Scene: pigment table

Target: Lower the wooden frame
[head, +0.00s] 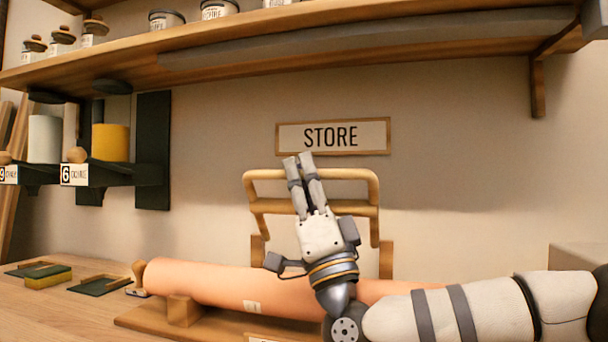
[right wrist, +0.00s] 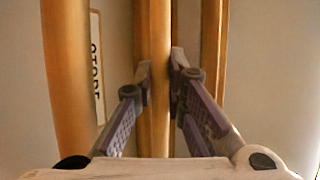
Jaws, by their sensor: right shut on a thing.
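The wooden frame (head: 361,177) stands upright behind a long orange roll (head: 215,282), below the STORE sign (head: 334,135). It has a rounded top bar, a lower crossbar and two posts. My right gripper (head: 305,160) reaches up in front of it, its fingers overlapping the top bar in the head view. In the right wrist view, the right gripper (right wrist: 160,72) has its fingers on either side of the middle bar of the wooden frame (right wrist: 152,110) and is shut on it. Other wooden bars run to the left and right of it. My left gripper is not in view.
A wooden shelf (head: 400,38) with several jars runs overhead. Dark racks at left hold a yellow cylinder (head: 110,141) and a white cylinder (head: 44,138). The orange roll rests on a wooden base (head: 150,321). A yellow block (head: 47,280) lies on the table at left.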

